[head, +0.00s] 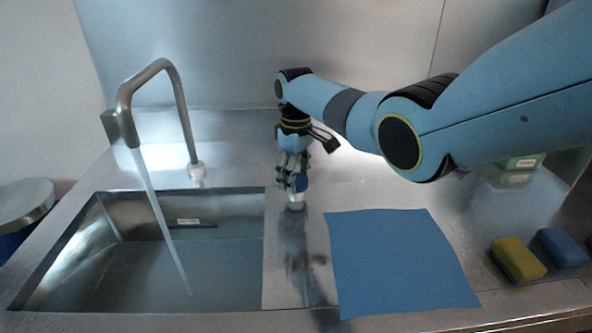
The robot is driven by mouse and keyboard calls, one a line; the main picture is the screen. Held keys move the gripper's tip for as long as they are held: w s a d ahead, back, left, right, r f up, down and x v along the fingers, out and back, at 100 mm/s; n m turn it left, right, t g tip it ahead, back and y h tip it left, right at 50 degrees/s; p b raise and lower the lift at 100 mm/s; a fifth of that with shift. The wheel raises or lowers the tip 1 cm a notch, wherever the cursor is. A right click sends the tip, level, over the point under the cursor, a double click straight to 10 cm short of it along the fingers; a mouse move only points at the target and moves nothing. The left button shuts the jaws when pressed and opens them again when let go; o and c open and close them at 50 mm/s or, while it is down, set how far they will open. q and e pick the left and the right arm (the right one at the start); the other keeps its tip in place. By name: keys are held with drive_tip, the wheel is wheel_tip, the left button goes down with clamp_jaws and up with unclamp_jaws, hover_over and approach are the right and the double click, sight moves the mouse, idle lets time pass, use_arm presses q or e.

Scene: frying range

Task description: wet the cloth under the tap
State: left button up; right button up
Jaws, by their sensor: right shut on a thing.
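The blue cloth (397,263) lies flat and spread out on the steel counter, right of the sink. The tap (186,110) stands behind the sink (266,262), with its spout over the sink's left part. A stream of water (161,222) runs from the spout into the basin. My right gripper (296,185) points down beside the sink's right edge, apart from the cloth. It is shut on a small blue-and-white thing (297,203) standing on the counter. The fingers partly hide it, and I cannot tell whether it is a tap knob. My left gripper is out of view.
A yellow sponge (517,259) and a blue sponge (562,248) lie at the right. A green-and-white box (520,166) stands behind them, partly hidden by my right arm. A round-lidded bin (24,205) is at the far left. The counter behind the cloth is clear.

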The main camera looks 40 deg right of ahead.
drive_tip(key=shift+n+p, duration=0.35)
drive_tip(key=shift+n, duration=0.65)
drive_tip(key=o, duration=1.2)
drive_tip(key=shift+r, duration=0.1)
wheel_tip(320, 180, up, 12)
drive_tip(key=shift+f, duration=0.1)
